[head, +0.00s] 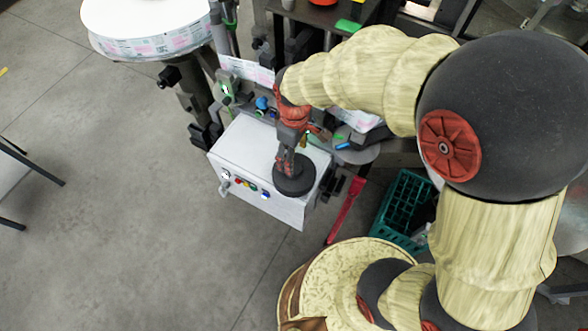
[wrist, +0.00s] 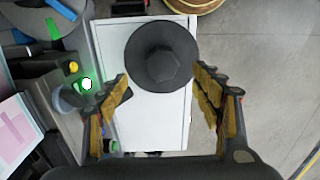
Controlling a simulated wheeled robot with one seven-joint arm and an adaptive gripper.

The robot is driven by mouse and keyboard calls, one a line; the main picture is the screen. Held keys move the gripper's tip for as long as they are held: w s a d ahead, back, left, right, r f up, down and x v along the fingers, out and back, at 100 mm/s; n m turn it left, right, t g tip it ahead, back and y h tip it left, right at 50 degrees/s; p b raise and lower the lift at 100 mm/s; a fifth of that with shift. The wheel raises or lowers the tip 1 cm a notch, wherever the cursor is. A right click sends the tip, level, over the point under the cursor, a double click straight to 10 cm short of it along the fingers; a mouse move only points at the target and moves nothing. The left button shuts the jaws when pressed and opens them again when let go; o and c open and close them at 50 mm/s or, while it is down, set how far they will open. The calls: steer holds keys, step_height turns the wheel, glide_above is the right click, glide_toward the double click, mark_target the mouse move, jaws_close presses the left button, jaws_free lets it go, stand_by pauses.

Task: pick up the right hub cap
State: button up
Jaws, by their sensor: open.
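The hub cap (wrist: 147,52) is a dark grey disc with a raised hexagonal centre. It lies on top of a white control box (wrist: 118,122). In the head view the hub cap (head: 295,182) sits near the right end of the box top (head: 240,148). My gripper (wrist: 163,90) is open and empty in the wrist view, one finger on each side of the disc's near part. In the head view my gripper (head: 286,165) points down over the hub cap and hides part of it. I cannot tell the height left between them. Only one hub cap is visible.
A large label reel (head: 150,30) stands at the upper left. Machine parts and a green lamp (wrist: 86,84) crowd the box's left side in the wrist view. A green crate (head: 402,208) and a red handle (head: 346,208) are right of the box.

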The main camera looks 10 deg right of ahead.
step_height(320, 180, down, 6)
steer(key=shift+s+a+f+b, duration=0.1)
steer(key=shift+f+b, duration=0.15)
steer(key=shift+b, duration=0.05)
steer(key=shift+c, duration=0.8)
steer(key=c, duration=1.3)
steer(key=shift+r, duration=0.15)
steer(key=shift+c, duration=0.2)
